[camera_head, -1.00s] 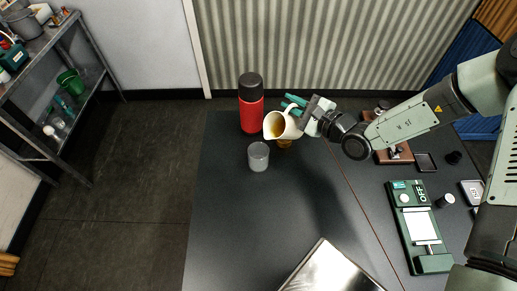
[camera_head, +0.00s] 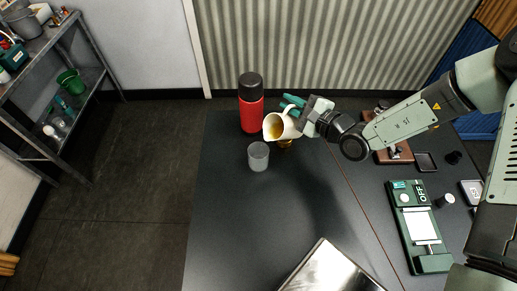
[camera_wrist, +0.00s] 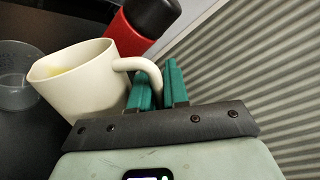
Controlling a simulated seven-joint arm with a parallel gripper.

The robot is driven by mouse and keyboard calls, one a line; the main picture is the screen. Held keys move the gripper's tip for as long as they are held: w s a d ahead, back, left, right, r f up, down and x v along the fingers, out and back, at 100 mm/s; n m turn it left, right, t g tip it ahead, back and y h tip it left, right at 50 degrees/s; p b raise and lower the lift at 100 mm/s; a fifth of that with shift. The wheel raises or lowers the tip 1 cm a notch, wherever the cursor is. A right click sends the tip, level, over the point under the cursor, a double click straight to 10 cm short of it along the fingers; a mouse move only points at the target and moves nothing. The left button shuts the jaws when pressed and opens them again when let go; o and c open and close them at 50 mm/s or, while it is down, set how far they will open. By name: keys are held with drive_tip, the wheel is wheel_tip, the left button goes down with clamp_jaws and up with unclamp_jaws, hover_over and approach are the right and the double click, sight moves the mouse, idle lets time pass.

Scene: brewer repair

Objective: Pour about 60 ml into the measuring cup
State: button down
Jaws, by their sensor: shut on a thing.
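A white jug (camera_head: 293,127) with amber liquid (camera_head: 277,130) inside is tilted with its lip toward the left. My gripper (camera_head: 292,104) has its green fingers shut on the jug's handle; the wrist view shows the fingers (camera_wrist: 157,88) at the handle and the jug (camera_wrist: 82,82) beside them. The clear measuring cup (camera_head: 258,157) stands upright on the dark table, below and left of the jug's lip. In the wrist view the cup (camera_wrist: 14,80) is partly cut off at the left edge. No stream of liquid shows, and I cannot make out any liquid in the cup.
A red flask with a black lid (camera_head: 251,108) stands close behind the jug. A brass-coloured object (camera_head: 285,145) sits below the jug, partly hidden. A green device marked OFF (camera_head: 417,225) and a shiny metal panel (camera_head: 330,271) lie toward the front. The table's left part is clear.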

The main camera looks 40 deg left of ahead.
drive_tip(key=shift+s+a+r+n+t, duration=0.15)
drive_tip(key=shift+s+r+n+t, duration=0.25)
drive_tip(key=shift+s+r+n, duration=0.6)
idle(2.7)
drive_tip(key=shift+w+d+f+m+g, duration=0.2)
drive_tip(key=shift+w+f+m+g, duration=0.2)
drive_tip(key=shift+w+f+m, duration=0.85)
drive_tip(key=shift+r, duration=0.15)
drive_tip(key=shift+w+d+m+g, duration=0.15)
drive_tip(key=shift+w+m, duration=0.2)
drive_tip(key=shift+m, duration=0.3)
drive_tip(key=shift+w+a+m+g, duration=0.15)
drive_tip(key=shift+w+m, duration=0.2)
drive_tip(key=shift+m, duration=0.25)
drive_tip(key=shift+w+d, duration=0.1)
drive_tip(key=w+f+m+g+y, duration=0.1)
drive_tip(key=w+f+m, duration=0.4)
drive_tip(key=m, duration=0.2)
drive_tip(key=shift+w+d+f+y, duration=0.3)
drive_tip(key=shift+d+f+y, duration=0.05)
drive_tip(key=shift+d+y, duration=0.1)
idle(0.4)
